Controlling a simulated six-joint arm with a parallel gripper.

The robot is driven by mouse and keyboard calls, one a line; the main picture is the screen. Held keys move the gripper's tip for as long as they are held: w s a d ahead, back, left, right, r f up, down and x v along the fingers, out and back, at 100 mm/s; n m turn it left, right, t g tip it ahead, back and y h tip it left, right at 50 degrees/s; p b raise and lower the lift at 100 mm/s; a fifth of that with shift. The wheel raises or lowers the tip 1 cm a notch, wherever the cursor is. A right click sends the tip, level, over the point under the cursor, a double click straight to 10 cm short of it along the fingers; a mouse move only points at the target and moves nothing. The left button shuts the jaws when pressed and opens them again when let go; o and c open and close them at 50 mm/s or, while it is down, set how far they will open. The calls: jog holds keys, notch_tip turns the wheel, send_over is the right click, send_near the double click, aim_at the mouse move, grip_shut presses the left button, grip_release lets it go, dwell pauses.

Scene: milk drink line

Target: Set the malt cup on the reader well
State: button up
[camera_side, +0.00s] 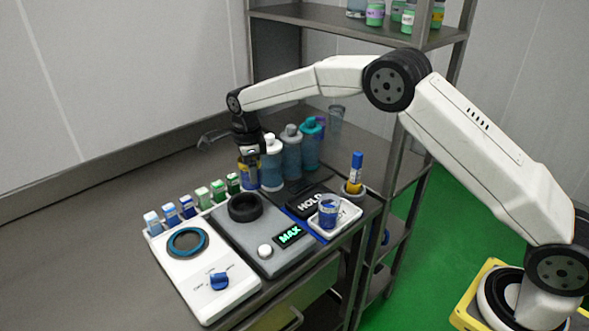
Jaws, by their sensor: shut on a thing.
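My gripper (250,157) points down at the back of the bench, shut on a small dark-blue cup with a yellowish patch (249,177), which I take for the malt cup. The gripper hides the cup's top. The cup is behind a grey unit (223,235) with a raised black ring (245,207), probably the reader well, and a lit green "MAX" display (290,236). I cannot tell whether the cup's base touches the bench. The opening of the black ring looks empty.
A white unit (205,289) with a teal ring and blue knob stands front left. Small bottles (188,206) line its back. Tall bottles (291,150) stand right of the gripper. A glass of blue liquid (328,213) sits by the "HOLD" plate (311,202), near a glue-stick-like tube (355,172).

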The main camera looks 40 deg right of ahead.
aim_at(239, 161)
jog(key=shift+w+a, duration=0.2)
jog(key=shift+a, duration=0.45)
jog(key=shift+w+a, duration=0.15)
jog(key=shift+a, duration=0.45)
jog(key=shift+f, duration=0.1)
jog(key=shift+f, duration=2.75)
jog(key=shift+f, duration=0.65)
jog(key=o, duration=1.2)
jog(key=shift+r, duration=5.5)
